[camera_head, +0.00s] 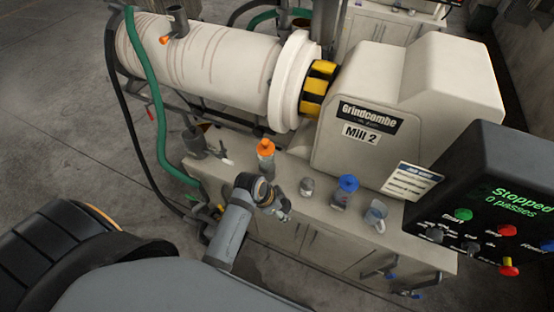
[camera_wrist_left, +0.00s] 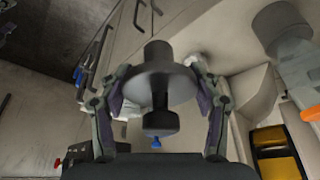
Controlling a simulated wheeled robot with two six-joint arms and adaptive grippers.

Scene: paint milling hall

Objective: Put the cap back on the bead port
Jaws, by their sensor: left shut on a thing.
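My left gripper (camera_head: 272,205) is in front of the bench under the mill, close to the bench's front edge. In the left wrist view its two fingers (camera_wrist_left: 158,100) are shut on a dark grey cap (camera_wrist_left: 160,83), which has a wide round flange, a short stub on one side and a narrower stem with a knob on the other. In the head view the cap is too small to make out clearly. A brown stub pipe (camera_head: 177,22) with an orange-tipped side piece stands on top of the cream drum (camera_head: 215,55); I cannot tell for sure that it is the bead port.
A green hose (camera_head: 150,95) loops down at the left. The control panel (camera_head: 495,195) reads Stopped.

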